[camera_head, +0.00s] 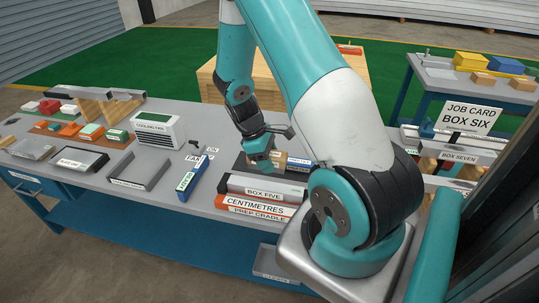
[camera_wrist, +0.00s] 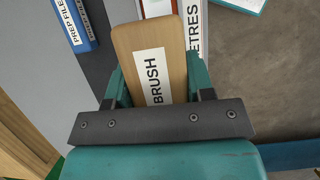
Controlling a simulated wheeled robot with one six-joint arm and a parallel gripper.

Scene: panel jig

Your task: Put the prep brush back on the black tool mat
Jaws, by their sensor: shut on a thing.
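The prep brush is a wooden block (camera_wrist: 150,50) with a white label reading "BRUSH", in the middle of the wrist view. My gripper (camera_wrist: 158,85) is shut on it, with a teal finger against each side. In the head view my gripper (camera_head: 262,160) is low over the bench, near the dark tool mat (camera_head: 238,168). A strip of the mat (camera_wrist: 98,45) shows beside the brush in the wrist view. The blue prep file (camera_wrist: 75,25) lies beyond that strip. Whether the brush touches the mat cannot be told, as the brush hides what is under it.
The grey "BOX FIVE" (camera_head: 263,190) and the orange-and-white "CENTIMETRES" and "PREP CRADLE" items (camera_head: 255,206) lie along the bench's front edge. A blue-sided box (camera_head: 190,181) is to the left of the mat. A white "COOLING" unit (camera_head: 155,132) stands farther left.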

